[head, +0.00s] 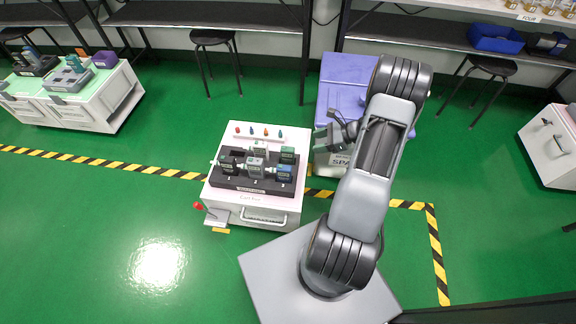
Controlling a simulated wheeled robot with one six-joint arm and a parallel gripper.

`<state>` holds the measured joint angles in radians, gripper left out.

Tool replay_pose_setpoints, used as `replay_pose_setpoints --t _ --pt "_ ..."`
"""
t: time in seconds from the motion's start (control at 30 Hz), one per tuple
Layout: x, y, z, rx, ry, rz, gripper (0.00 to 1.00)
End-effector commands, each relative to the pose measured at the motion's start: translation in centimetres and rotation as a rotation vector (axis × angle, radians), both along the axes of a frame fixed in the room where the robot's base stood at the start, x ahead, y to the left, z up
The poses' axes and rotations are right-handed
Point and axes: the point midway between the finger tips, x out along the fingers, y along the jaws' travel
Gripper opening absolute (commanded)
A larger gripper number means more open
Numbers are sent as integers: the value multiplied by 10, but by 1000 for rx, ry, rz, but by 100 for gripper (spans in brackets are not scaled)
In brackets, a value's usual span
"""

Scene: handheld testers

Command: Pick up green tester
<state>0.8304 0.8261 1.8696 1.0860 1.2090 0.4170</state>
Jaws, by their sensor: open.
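A dark green tester (288,155) stands at the back right of a dark tray (225,183) on a white cart (262,212). It is small in the picture. My gripper (318,138) is open, to the right of the green tester and apart from it, near the edge of the purple-topped cart. I see nothing between its fingers. Part of the gripper is hard to make out against my arm.
The tray also holds a blue tester (284,173), grey testers (256,168) and a black one (228,164). Several small coloured pieces (265,132) stand at the back of the cart. A purple-topped cart (345,75) stands to the right. Green floor is free on the left.

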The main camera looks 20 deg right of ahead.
Motion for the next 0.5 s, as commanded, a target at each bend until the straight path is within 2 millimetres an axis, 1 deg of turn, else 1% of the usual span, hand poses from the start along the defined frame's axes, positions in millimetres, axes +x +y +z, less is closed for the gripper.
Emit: replay_pose_setpoints --t 0.03,0.1,0.17,0.3,0.5 --pt "0 -4 -14 19 6 -26 57" --pt "2 -4 -23 37 10 -50 57" --pt "6 1 -30 46 13 -59 57" --pt "18 19 -44 49 15 -65 57" --pt "33 42 -58 48 14 -64 57"
